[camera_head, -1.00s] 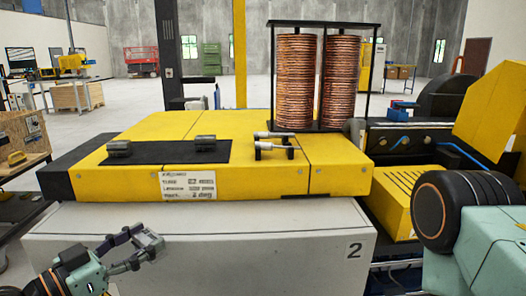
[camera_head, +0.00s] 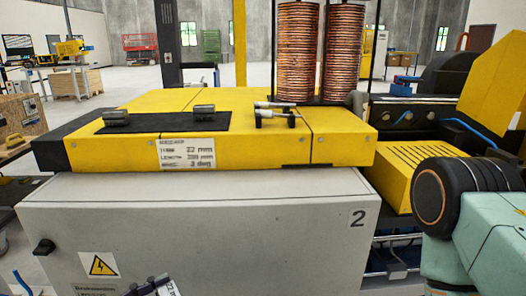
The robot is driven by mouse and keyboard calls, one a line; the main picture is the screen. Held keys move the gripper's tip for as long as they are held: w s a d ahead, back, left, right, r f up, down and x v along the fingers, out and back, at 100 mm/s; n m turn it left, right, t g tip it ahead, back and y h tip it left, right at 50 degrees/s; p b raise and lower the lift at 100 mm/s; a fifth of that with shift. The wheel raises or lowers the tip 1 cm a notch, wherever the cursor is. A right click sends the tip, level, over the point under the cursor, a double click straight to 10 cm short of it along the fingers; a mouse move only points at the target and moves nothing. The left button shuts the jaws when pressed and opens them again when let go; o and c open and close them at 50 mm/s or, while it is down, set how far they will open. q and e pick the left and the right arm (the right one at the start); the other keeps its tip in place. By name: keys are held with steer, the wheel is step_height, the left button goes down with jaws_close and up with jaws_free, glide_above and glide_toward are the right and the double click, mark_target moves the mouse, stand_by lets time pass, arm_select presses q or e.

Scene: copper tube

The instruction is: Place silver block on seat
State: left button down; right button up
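Two silver-grey blocks with rounded tops sit on the black mat (camera_head: 165,124) on the yellow bench top: a left block (camera_head: 117,118) and a right block (camera_head: 204,111). I cannot tell which part is the seat. A small fixture with silver rods and black supports (camera_head: 275,116) stands to their right on the yellow surface. Only the dark fingers of my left gripper (camera_head: 152,286) show at the bottom edge, low in front of the grey cabinet and well below the blocks. My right gripper is out of view.
The yellow bench top (camera_head: 240,97) stands on a grey cabinet (camera_head: 250,225) with a warning sign and a black knob. Two copper coil stacks (camera_head: 298,55) stand behind it. A yellow machine (camera_head: 410,165) is close on the right, behind my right arm.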

arm_select(q)
step_height(320, 180, down, 5)
steer(key=b, duration=0.4)
steer(key=shift+w+d+r+n+t+y, duration=0.1)
steer(key=shift+d+r+n+t+y, duration=0.4)
steer(key=shift+n+t+y, duration=0.25)
steer(key=shift+f+n+t+y, duration=0.15)
steer(key=shift+n+t+y, duration=0.7)
steer(key=shift+t+y, duration=0.15)
steer(key=shift+a+f+n+t+y, duration=0.2)
steer(key=shift+n+t+y, duration=0.25)
steer(key=shift+y, duration=0.15)
steer(key=shift+a+f+n+t+y, duration=0.1)
steer(key=shift+a+n+t+y, duration=0.05)
steer(key=shift+n+t+y, duration=0.35)
